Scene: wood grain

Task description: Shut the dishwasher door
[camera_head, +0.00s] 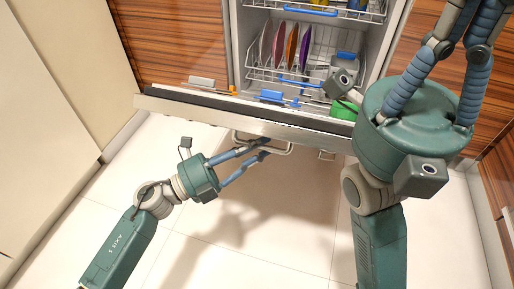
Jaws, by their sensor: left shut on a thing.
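The dishwasher (237,60) stands open between wood-grain cabinets, with its racks showing inside. Its door (190,110) is swung out and down, and I look onto its top edge and outer face. A metal bar handle (286,150) sits on the door's outer face. My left gripper (262,151) reaches in from the lower left and its fingers are shut on the handle at its left part. My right gripper (460,45) is raised at the upper right, in front of the right cabinet; its fingertips run out of the picture at the top.
Coloured plates (291,45) stand in the lower rack (258,74), with a green item (343,111) near the right. Wood cabinets (175,40) flank the opening. A pale cabinet (50,90) stands at the left. The tiled floor (215,260) in front is clear.

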